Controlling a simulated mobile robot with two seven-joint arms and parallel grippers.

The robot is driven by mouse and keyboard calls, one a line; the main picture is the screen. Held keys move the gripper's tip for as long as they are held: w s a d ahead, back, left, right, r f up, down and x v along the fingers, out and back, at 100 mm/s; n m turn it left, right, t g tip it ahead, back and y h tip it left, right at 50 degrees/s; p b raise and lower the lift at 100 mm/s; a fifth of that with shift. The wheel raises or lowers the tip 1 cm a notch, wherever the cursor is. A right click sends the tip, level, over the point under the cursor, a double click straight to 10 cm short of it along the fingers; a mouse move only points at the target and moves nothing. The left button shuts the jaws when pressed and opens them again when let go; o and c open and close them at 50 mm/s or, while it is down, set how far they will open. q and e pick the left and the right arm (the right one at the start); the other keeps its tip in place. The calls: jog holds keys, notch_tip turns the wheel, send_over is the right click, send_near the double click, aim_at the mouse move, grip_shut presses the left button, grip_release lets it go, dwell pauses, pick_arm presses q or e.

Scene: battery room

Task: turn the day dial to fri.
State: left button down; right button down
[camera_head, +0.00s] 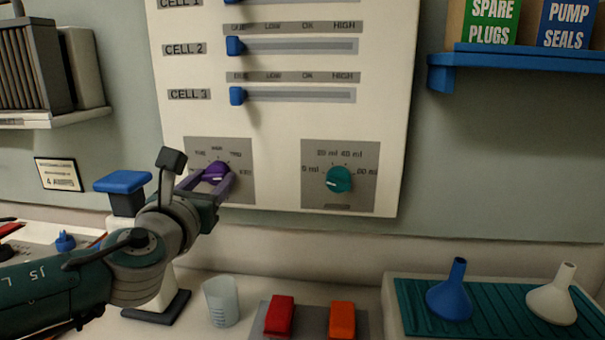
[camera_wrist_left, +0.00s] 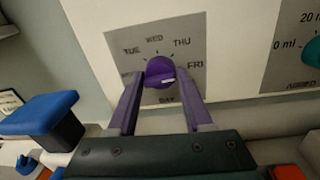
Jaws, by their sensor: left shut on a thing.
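The purple day dial (camera_head: 215,169) is on a grey plate low on the white panel. It shows closer in the left wrist view (camera_wrist_left: 158,68), with TUE, WED, THU and FRI printed around it and DAY below. A small white mark shows on the knob's lower right side; I cannot tell exactly which day it points to. My left gripper (camera_head: 208,182) has its purple fingers on either side of the dial and is shut on it. The fingers also show in the left wrist view (camera_wrist_left: 161,84). My right gripper is not in view.
A teal dial (camera_head: 339,179) is to the right on the same panel. Blue sliders (camera_head: 237,95) are above. A blue-topped post (camera_head: 123,182) stands close to my left wrist. Below are a clear cup (camera_head: 221,301), red (camera_head: 279,315) and orange (camera_head: 342,319) blocks, and a blue funnel (camera_head: 450,295).

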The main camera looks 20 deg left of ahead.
pick_arm(q)
jog(key=shift+d+m, duration=0.1)
jog(key=shift+m, duration=0.6)
jog(key=shift+c, duration=1.8)
grip_release()
jog(key=shift+s, duration=0.3)
jog(key=p+v, duration=0.1)
jog(key=v, duration=0.8)
jog(key=shift+p, duration=0.3)
jog(key=shift+s+d, duration=0.1)
jog(key=shift+d, duration=0.05)
